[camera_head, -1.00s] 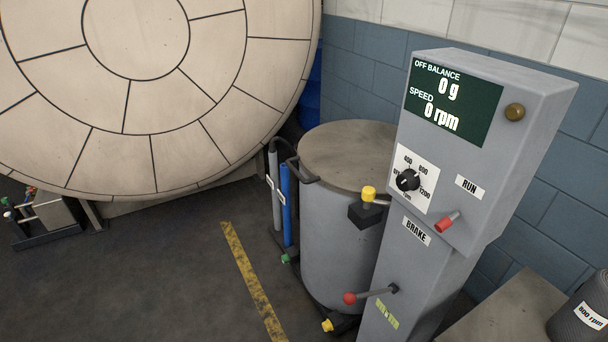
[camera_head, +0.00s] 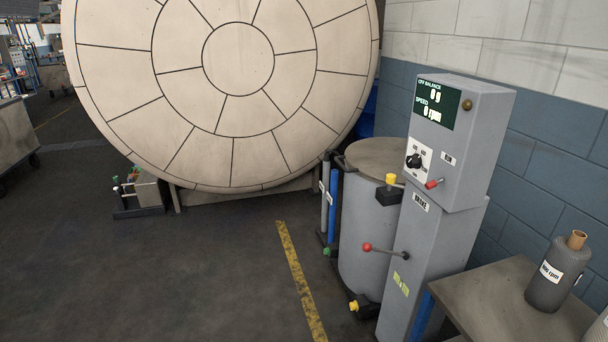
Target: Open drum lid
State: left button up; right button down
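A grey drum (camera_head: 364,225) stands upright on the floor behind the control cabinet. Its flat brownish lid (camera_head: 378,158) lies on top and looks shut. A dark handle (camera_head: 341,163) shows at the lid's left edge. The cabinet hides the drum's right side. Neither of my grippers shows in the head view.
The grey control cabinet (camera_head: 446,190) with a red-knobbed brake lever (camera_head: 384,249) stands in front of the drum. A table (camera_head: 490,300) with a dark bottle (camera_head: 554,275) is at the right. A large round vessel (camera_head: 237,100) stands behind.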

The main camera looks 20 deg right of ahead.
aim_at(375, 158)
jog(key=u, duration=0.25)
jog(key=i, duration=2.45)
jog(key=z, duration=1.2)
jog(key=i, duration=0.8)
jog(key=z, duration=0.9)
